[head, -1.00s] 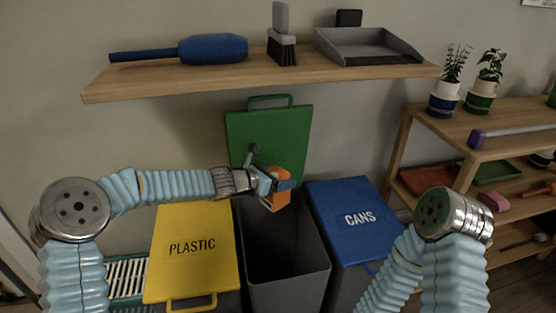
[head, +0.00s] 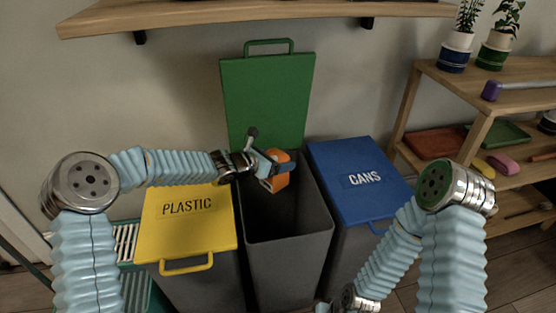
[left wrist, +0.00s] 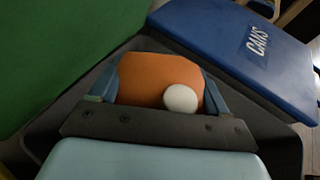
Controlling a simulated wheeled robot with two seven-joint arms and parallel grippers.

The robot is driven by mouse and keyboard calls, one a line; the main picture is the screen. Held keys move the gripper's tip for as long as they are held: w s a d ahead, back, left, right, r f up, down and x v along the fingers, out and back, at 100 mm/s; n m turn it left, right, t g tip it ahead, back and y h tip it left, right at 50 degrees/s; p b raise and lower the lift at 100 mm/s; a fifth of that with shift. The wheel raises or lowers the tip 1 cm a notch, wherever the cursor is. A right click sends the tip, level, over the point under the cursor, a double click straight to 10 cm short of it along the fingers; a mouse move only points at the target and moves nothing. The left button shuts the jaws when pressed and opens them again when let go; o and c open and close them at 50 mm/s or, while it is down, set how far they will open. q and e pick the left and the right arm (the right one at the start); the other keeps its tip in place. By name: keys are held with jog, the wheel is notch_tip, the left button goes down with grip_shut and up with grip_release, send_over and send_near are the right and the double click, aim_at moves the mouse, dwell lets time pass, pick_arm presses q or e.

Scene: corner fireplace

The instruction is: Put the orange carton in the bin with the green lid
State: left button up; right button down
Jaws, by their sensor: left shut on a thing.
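The orange carton (head: 277,180) is held by my left gripper (head: 276,168) over the back part of the open bin (head: 287,224). In the left wrist view the carton (left wrist: 150,80) sits between the two fingers, with a round white cap (left wrist: 180,99) on it. The dark bin walls show around it. The green lid (head: 268,95) stands raised behind the bin, against the wall. The inside of the bin looks dark and its bottom cannot be made out. My right arm is low at the right; its gripper is not in the picture.
A bin with a yellow PLASTIC lid (head: 187,222) stands shut on the left. A bin with a blue CANS lid (head: 359,183) stands shut on the right. A wooden shelf (head: 250,10) hangs above. A shelf unit (head: 480,108) with potted plants is at the right.

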pick_arm(q)
jog(key=shift+f, duration=0.15)
jog(key=o, duration=1)
jog(key=v, duration=1.3)
jog(key=shift+s+a+p, duration=0.25)
jog(key=shift+s+p, duration=0.05)
jog(key=shift+s, duration=0.05)
